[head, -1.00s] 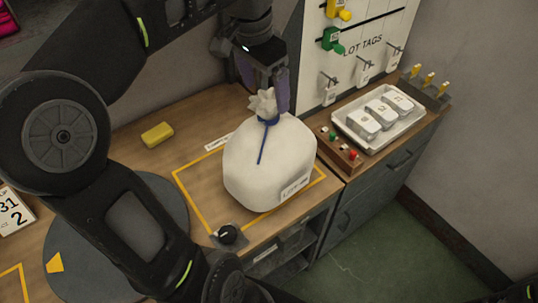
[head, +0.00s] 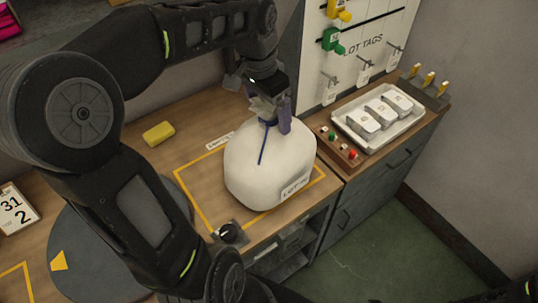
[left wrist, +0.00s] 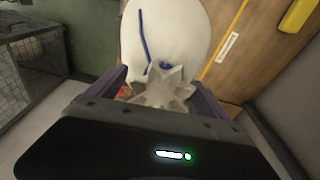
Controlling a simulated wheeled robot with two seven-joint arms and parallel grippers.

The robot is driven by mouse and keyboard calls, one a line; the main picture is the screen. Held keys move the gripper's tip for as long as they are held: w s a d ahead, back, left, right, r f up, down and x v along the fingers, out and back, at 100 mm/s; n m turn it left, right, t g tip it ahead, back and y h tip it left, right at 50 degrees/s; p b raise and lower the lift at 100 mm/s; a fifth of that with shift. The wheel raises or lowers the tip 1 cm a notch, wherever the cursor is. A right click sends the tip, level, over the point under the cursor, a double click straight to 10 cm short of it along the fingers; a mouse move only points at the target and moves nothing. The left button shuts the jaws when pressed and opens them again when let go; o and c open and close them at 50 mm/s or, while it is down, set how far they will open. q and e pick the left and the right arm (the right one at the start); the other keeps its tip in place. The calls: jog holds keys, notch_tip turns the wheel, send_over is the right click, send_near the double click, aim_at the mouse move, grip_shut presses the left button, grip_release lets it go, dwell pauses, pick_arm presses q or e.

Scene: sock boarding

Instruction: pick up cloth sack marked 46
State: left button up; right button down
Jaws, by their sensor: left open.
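The white cloth sack (head: 268,165) stands on the wooden bench inside a yellow outlined rectangle. Its neck is tied with a blue cord, and a white label on its lower front is too small to read surely. My left gripper (head: 270,115) is open, pointing down over the gathered top, with its purple fingers on either side of the neck. In the left wrist view, the sack's ruffled top (left wrist: 160,88) sits between the fingers and the sack body (left wrist: 165,35) lies beyond. My right gripper is not in view.
A yellow block (head: 158,133) lies behind left of the sack. A black knob (head: 228,232) is at the bench's front edge. At right are a white tray (head: 347,128) of tags and a small button box (head: 338,146). A tag board (head: 365,25) stands behind.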

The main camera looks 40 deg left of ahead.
pick_arm(q)
jog(key=shift+f, duration=0.45)
jog(key=shift+r, duration=0.1)
grip_shut()
dwell(1.0)
